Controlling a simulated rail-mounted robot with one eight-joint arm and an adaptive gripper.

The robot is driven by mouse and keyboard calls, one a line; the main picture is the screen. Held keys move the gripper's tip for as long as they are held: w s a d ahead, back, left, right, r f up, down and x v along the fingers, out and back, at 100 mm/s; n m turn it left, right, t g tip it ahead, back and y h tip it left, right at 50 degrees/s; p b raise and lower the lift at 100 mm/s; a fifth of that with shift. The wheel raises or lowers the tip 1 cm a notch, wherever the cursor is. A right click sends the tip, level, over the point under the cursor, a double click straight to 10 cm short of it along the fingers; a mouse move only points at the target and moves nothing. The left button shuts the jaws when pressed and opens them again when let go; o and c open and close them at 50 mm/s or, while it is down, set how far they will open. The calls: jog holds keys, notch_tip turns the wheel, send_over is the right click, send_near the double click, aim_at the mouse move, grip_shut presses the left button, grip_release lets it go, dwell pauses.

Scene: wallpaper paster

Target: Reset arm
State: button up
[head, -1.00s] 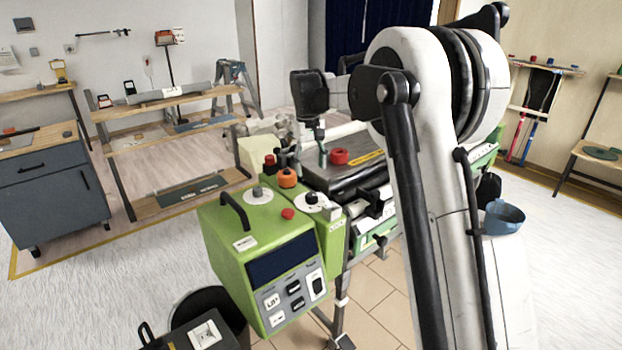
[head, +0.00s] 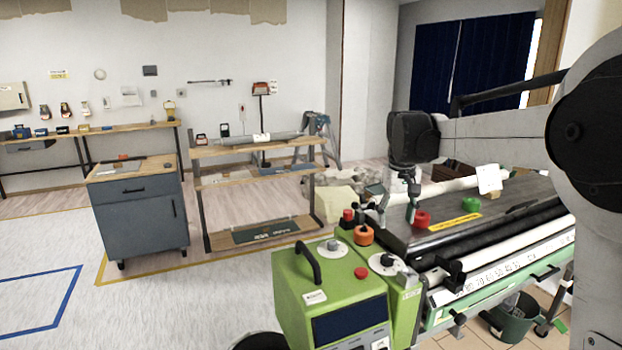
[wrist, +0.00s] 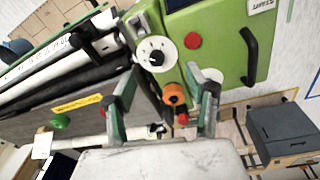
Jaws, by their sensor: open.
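My gripper (head: 397,216) hangs fingers-down over the near left end of the green wallpaper paster (head: 540,262), in the head view. Its two grey-green fingers stand apart with nothing held between them; the wrist view also shows the gripper open (wrist: 163,78). Past the fingertips are an orange knob (wrist: 174,94), a white dial (wrist: 156,53) and a red button (wrist: 193,41) on the green control box (head: 325,290). My white arm reaches in from the right and hides part of the machine. I cannot tell whether the fingers touch anything.
A grey drawer cabinet (head: 143,215) and a wooden shelf rack (head: 250,178) stand to the left. A long workbench (head: 90,133) lines the back wall. A dark green bucket (head: 512,322) is under the machine. The floor at front left is clear.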

jog(key=s+a+r+t, duration=0.15)
jog(key=s+r, duration=0.25)
jog(key=s, duration=0.7)
jog(key=s+a+f+m+t, duration=0.1)
jog(key=s+f, duration=0.3)
jog(key=s, duration=0.8)
jog(key=s+a+f+t, duration=0.1)
jog(key=s+f+t, duration=0.2)
jog(key=s, duration=0.9)
notch_tip(320, 180, down, 2)
jog(key=shift+s+m+y, duration=0.3)
jog(key=shift+s+m, duration=0.05)
jog(key=shift+m, duration=0.05)
